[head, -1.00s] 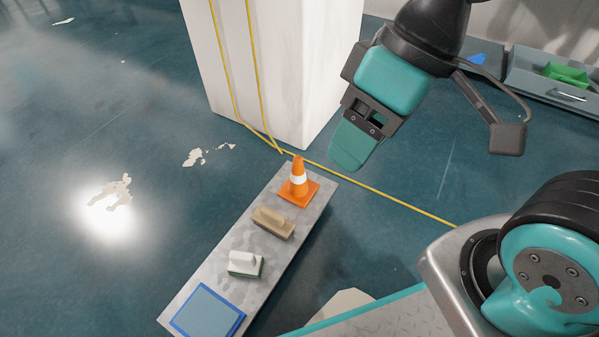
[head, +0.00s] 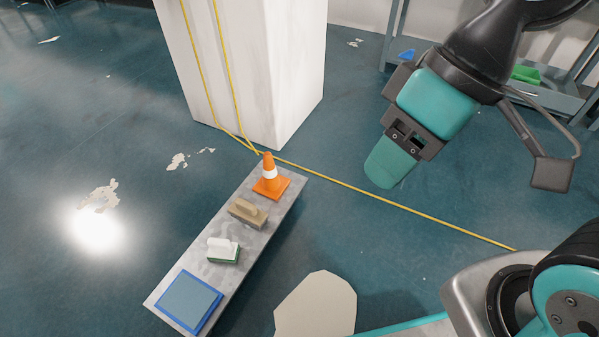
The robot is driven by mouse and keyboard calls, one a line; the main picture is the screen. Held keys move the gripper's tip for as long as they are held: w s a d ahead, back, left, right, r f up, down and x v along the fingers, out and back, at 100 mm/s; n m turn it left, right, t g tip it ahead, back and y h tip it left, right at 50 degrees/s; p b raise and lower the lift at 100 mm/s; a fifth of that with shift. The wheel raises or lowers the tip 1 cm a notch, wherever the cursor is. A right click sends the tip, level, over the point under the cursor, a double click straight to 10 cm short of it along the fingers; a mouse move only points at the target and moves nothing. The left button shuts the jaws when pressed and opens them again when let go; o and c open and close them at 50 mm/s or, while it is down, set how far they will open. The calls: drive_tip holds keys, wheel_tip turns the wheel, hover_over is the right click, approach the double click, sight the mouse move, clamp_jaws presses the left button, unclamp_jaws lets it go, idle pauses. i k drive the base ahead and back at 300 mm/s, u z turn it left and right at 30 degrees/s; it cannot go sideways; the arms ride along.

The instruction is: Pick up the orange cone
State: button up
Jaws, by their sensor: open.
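The orange cone (head: 270,179) with a white band stands upright at the far end of a narrow grey bench (head: 199,270). My gripper (head: 388,165) is up to the right of the cone, well apart from it and empty. One teal finger shows clearly, pointing down and left; the other finger is hidden, so the gap between them does not show. Nothing touches the cone.
On the bench, a tan brush (head: 248,212), a white and green brush (head: 223,250) and a blue-edged pad (head: 189,300) line up nearer than the cone. A white pillar (head: 245,75) stands behind. A yellow cable (head: 400,207) crosses the floor. A grey shelf stands at upper right.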

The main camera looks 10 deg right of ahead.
sight(271, 185)
drive_tip(key=z, duration=0.25)
drive_tip(key=i, duration=0.7)
drive_tip(key=u, duration=1.8)
